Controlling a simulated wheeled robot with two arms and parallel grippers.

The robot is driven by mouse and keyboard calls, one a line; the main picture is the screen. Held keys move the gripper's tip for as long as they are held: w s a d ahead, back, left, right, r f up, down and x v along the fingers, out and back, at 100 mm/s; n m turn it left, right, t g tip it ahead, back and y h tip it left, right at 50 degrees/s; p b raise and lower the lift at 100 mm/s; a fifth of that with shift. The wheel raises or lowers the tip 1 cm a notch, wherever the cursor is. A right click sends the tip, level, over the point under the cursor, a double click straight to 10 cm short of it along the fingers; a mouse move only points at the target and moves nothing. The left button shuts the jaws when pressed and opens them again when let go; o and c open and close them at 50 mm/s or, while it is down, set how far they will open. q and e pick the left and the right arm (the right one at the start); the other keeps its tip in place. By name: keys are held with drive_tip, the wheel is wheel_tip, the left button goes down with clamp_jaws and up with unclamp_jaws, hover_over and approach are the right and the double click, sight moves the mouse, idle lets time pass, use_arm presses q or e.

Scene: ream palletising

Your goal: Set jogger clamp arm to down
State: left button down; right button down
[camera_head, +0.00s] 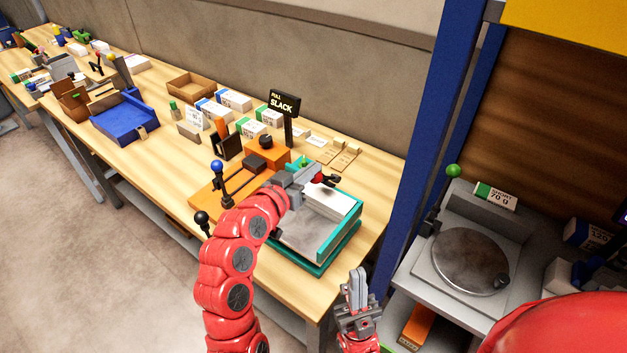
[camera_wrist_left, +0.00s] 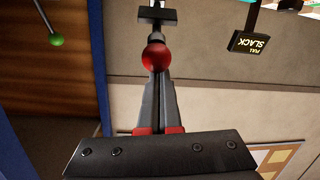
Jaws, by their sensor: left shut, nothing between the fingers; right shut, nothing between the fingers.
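The jogger is the teal tray (camera_head: 342,238) at the right end of the bench, with white paper (camera_head: 330,201) in it. A red ball knob (camera_wrist_left: 155,55) with a black bar (camera_wrist_left: 157,16) beyond it lies at my left fingertips in the left wrist view; I take these for the clamp arm. In the head view a small red and dark part (camera_head: 328,179) shows there above the tray. My left gripper (camera_head: 312,176) is shut and empty, over the tray's back part. Its contact with the knob cannot be told. My right gripper (camera_head: 357,278) is shut and empty, in front of the bench's right end.
An orange machine (camera_head: 216,193) with a blue-knobbed lever (camera_head: 217,167) stands left of the tray. A black "SLACK" sign (camera_head: 284,103) stands behind. A blue post (camera_head: 422,150) and a grey machine with a round plate (camera_head: 469,261) are at right. Several labelled reams line the bench's back.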

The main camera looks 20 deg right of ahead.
use_arm(q)
drive_tip(key=a+f+t+h+b, duration=0.1)
drive_tip(key=f+b, duration=0.1)
drive_tip(key=b, duration=0.6)
drive_tip(key=s+a+f+t+h+b, duration=0.1)
drive_tip(key=f+t+h+b, duration=0.1)
drive_tip(key=b, duration=0.7)
drive_tip(key=s+a+f+t+h+b, duration=0.1)
drive_tip(key=f+h+b, duration=0.1)
drive_tip(key=b, duration=0.7)
drive_tip(key=shift+s+f+n, duration=0.15)
drive_tip(key=shift+f+n, duration=0.15)
drive_tip(key=shift+f, duration=0.4)
drive_tip(key=shift+a+t+b, duration=0.1)
drive_tip(key=shift+t+b, duration=0.3)
drive_tip(key=shift+b, duration=0.2)
drive_tip(key=shift+r, duration=0.2)
